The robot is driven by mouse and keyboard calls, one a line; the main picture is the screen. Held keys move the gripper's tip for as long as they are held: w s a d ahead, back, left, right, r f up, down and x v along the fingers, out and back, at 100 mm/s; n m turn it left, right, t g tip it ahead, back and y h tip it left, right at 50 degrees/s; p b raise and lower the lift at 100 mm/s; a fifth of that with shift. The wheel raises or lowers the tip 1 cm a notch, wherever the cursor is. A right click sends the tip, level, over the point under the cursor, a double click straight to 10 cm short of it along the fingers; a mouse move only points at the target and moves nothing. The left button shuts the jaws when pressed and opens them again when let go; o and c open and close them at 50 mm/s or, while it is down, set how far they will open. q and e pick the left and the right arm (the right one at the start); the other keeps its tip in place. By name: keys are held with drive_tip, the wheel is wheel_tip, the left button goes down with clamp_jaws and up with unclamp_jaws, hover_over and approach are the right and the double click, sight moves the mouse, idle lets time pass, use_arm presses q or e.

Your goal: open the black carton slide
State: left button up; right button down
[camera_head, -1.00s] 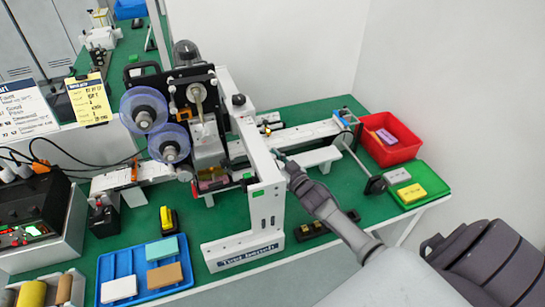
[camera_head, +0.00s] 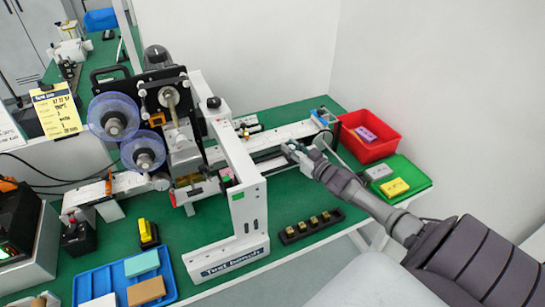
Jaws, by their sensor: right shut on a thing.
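My right gripper (camera_head: 299,153) reaches in from the lower right to the right-hand part of the machine. It is shut beside the long white conveyor rail, at the end of a dark strip that I take to be the black carton slide (camera_head: 270,164). The fingers and arm hide most of what is between the fingertips, and the slide's full extent cannot be made out. My left gripper is not in view.
The machine's white upright frame (camera_head: 236,180) stands left of my gripper. A red bin (camera_head: 378,151) and a green tray (camera_head: 412,174) with a grey and a yellow block lie to the right. A black holder (camera_head: 310,227) with small brass pieces sits in front. A blue tray (camera_head: 90,284) is at lower left.

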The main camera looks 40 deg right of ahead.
drive_tip(key=shift+s+d+b, duration=0.25)
drive_tip(key=shift+d+b, duration=0.05)
drive_tip(key=shift+d, duration=0.7)
drive_tip(key=shift+s+d+b, duration=0.2)
drive_tip(key=shift+d+b, duration=0.05)
drive_tip(key=shift+d, duration=0.75)
drive_tip(key=shift+s+d+b, duration=0.25)
drive_tip(key=shift+d+b, duration=0.05)
drive_tip(key=shift+d, duration=0.7)
drive_tip(key=c, duration=0.9)
unclamp_jaws()
drive_tip(key=shift+c, duration=0.2)
wheel_tip(320, 180, up, 10)
